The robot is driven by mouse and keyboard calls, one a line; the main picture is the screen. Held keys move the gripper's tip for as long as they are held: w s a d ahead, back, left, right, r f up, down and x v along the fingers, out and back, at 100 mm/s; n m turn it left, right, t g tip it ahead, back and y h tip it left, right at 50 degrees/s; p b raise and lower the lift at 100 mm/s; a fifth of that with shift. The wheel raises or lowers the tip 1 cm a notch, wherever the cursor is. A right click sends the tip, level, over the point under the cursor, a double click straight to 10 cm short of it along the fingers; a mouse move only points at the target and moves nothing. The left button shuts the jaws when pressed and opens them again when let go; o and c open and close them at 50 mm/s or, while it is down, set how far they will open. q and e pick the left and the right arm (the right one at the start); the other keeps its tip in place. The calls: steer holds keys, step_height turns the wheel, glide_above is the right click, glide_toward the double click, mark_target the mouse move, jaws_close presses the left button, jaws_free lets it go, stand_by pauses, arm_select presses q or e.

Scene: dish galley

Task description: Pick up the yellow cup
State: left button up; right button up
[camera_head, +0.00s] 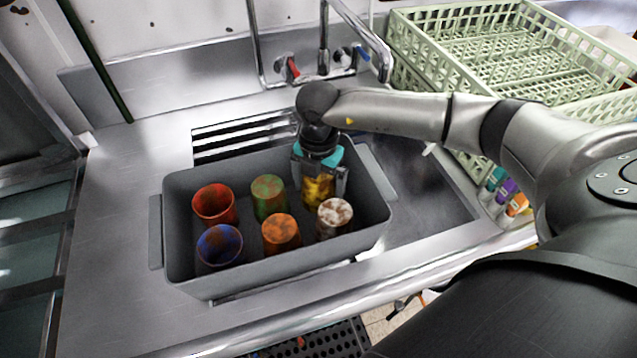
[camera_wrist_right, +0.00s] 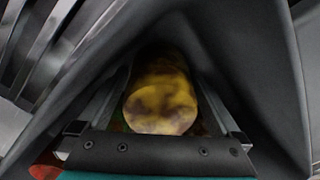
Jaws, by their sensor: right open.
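The yellow cup (camera_head: 318,191), mottled with brown, stands in the back right of a grey bin (camera_head: 180,262). My right gripper (camera_head: 320,190) reaches down into the bin from above, its fingers on either side of the yellow cup. In the right wrist view the yellow cup (camera_wrist_right: 160,97) lies between the two open fingers (camera_wrist_right: 158,110). I cannot tell whether either finger touches it. The gripper hides the cup's upper part in the head view. My left gripper is not in view.
The bin also holds a red cup (camera_head: 215,205), a green cup (camera_head: 269,196), a blue cup (camera_head: 219,246), an orange cup (camera_head: 281,233) and a white-brown cup (camera_head: 334,217). A faucet (camera_head: 323,45) stands behind. A pale green rack (camera_head: 450,75) is at back right.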

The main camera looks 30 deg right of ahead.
steer(key=shift+f, duration=0.2)
steer(key=c, duration=1)
steer(key=shift+c, duration=0.3)
steer(key=shift+r, duration=0.15)
